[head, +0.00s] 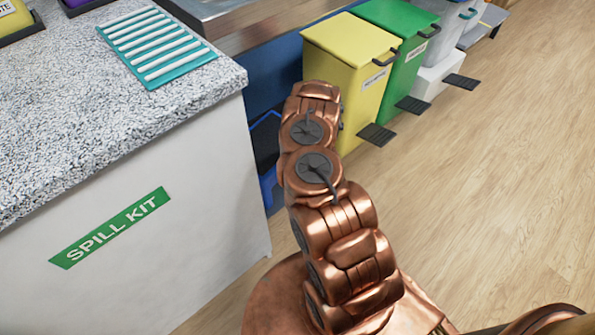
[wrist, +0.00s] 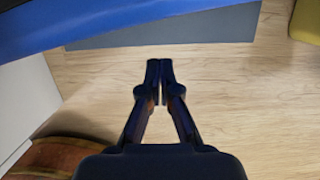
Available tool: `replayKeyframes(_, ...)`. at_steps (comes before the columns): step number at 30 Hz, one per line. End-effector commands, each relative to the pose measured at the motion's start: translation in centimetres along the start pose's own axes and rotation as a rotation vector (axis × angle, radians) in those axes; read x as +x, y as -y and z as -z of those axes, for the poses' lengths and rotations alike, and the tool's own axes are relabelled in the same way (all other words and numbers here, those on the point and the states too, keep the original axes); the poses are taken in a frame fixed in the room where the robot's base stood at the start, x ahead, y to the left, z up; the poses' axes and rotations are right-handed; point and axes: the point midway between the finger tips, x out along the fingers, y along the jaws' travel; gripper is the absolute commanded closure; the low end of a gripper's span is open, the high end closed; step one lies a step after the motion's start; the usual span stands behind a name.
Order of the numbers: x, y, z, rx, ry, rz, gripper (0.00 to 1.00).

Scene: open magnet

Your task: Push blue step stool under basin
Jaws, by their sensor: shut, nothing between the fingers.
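The blue step stool (head: 266,188) shows in the head view as a blue edge with a dark top, between the spill kit counter and my arm. My arm hides much of it. The steel basin (head: 260,27) is at the top, above a dark blue recess. In the wrist view a bright blue edge (wrist: 130,20), apparently the stool's, crosses the top left, with a grey-blue surface beside it. My gripper (wrist: 160,66) is shut and empty, its tips pointing toward that edge over the wood floor. Contact cannot be told. In the head view my arm hides the gripper.
The white spill kit counter (head: 130,240) stands at left, with a teal rack (head: 158,45) on top. A yellow bin (head: 345,75) and a green bin (head: 405,45) with black pedals stand right of the recess. The wood floor (head: 490,170) at right is clear.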

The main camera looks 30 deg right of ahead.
Motion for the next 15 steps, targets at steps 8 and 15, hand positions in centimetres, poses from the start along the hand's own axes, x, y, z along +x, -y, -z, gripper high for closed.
replayKeyframes(8, -5.3, 0.3, -0.2, 0.003, 0.004, 0.002, 1.00)
replayKeyframes(15, -8.5, 0.3, -0.2, 0.004, 0.004, 0.000, 1.00)
